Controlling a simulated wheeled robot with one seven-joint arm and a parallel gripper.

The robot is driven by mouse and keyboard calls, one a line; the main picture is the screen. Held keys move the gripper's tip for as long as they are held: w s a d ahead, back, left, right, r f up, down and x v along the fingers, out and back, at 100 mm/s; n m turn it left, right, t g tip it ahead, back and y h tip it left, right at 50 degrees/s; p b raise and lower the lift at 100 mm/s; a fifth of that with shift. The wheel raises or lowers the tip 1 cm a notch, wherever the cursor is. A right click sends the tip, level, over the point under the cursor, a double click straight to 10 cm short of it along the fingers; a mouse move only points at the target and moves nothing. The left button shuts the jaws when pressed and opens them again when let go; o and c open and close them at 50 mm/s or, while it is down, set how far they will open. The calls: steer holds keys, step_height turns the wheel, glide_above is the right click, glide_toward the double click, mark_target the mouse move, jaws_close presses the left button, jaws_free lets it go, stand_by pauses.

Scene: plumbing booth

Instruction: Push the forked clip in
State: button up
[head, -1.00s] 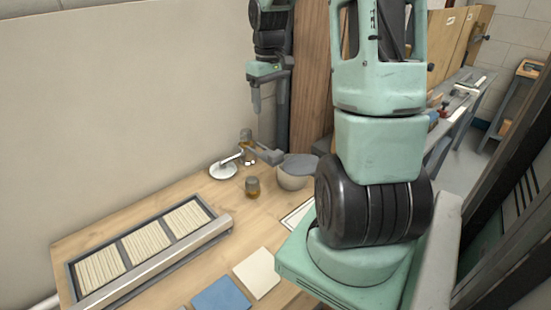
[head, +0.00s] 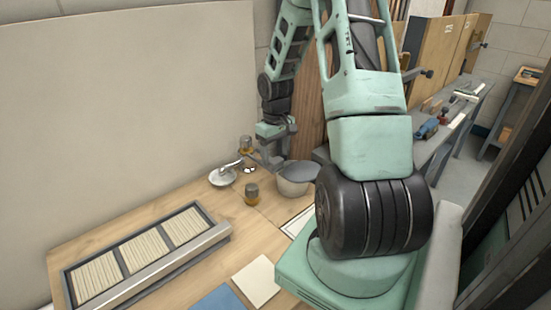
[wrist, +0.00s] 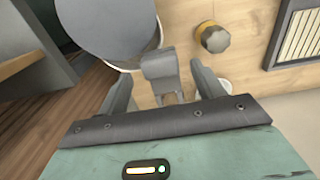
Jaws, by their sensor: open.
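My gripper (wrist: 162,78) is open in the wrist view, one finger on each side of a grey block-like piece (wrist: 160,66). I cannot tell whether the fingers touch it. In the head view my gripper (head: 272,158) is low over the back of the bench, right beside an amber-and-grey fitting (head: 246,145). A white round piece (head: 222,177) with an arm stands just left of it. I cannot pick out the forked clip for certain; my gripper hides part of this area.
A grey bucket (head: 296,180) stands close to the right of my gripper. A loose amber-and-grey fitting (head: 251,194) stands on the wooden bench (head: 190,193) in front. A framed tray of ribbed panels (head: 148,250) lies at left. The wall (head: 120,110) rises behind.

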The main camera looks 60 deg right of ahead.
steer(key=shift+f, duration=1.1)
steer(key=c, duration=1.3)
steer(key=shift+w+d+p, duration=0.2)
steer(key=shift+w+p, duration=0.05)
steer(key=shift+w, duration=0.65)
steer(key=shift+w+d+p, duration=0.25)
steer(key=shift+w+p, duration=0.05)
steer(key=shift+w, duration=0.55)
steer(key=shift+w+d+p, duration=0.2)
steer(key=shift+w+p, duration=0.05)
steer(key=shift+w, duration=0.65)
steer(key=shift+c, duration=0.5)
steer(key=o, duration=1.4)
steer(key=shift+r, duration=0.1)
